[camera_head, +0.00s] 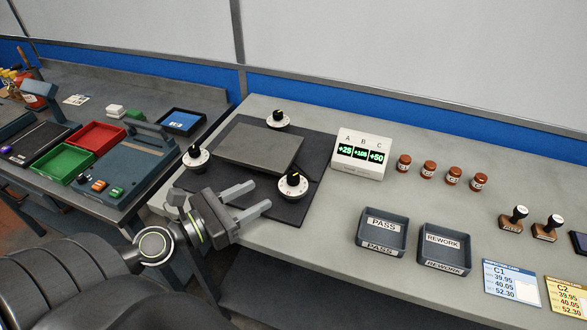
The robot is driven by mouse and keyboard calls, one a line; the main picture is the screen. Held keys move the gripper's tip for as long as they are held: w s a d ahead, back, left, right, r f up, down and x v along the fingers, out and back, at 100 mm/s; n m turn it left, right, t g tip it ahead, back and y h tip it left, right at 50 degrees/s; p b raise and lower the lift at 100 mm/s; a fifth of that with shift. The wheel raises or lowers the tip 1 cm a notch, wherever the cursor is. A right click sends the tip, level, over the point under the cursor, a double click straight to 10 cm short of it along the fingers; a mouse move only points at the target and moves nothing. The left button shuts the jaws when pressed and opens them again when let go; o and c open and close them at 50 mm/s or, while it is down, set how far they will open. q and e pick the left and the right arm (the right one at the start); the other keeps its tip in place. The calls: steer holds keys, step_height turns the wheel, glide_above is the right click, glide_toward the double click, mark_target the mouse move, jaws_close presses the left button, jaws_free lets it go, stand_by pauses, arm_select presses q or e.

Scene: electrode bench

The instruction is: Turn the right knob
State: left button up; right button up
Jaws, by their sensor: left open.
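A dark pad holds a grey square plate (259,147) with three black-topped, white-collared knobs around it. The right knob (292,181) is at the plate's front right corner. The left knob (195,156) is at its left, and another knob (278,117) is at the back. My left gripper (261,194) is open, its two fingers pointing right towards the right knob. In the picture the fingertips are short of the knob with a gap between. I cannot tell their height over the pad. My right gripper is not in view.
A white display (359,155) with green readouts A, B and C stands behind right of the pad. Several brown jars (428,168), a PASS tray (381,232), a REWORK tray (444,249) and stamps (514,218) sit further right. A side bench (95,80) with bins is at left.

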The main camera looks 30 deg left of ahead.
mark_target(288, 179)
arm_select(q)
steer(key=shift+w+d+r+p, duration=0.15)
steer(key=shift+w+d+p, duration=0.15)
steer(key=shift+w+p, duration=0.45)
steer(key=shift+w+d+r+p, duration=0.2)
steer(key=shift+w+d+p, duration=0.25)
steer(key=shift+p, duration=0.55)
steer(key=shift+w+d+r+p, duration=0.15)
steer(key=shift+w+d+p, duration=0.05)
steer(key=shift+w+p, duration=0.6)
steer(key=p+x, duration=0.2)
steer(key=x, duration=0.2)
steer(key=shift+w+d+f+p, duration=0.15)
steer(key=shift+w+p, duration=0.1)
steer(key=shift+p, duration=0.05)
steer(key=shift+w+d+f, duration=0.2)
steer(key=shift+w+d, duration=0.05)
steer(key=shift+w, duration=0.4)
steer(key=shift+c, duration=0.2)
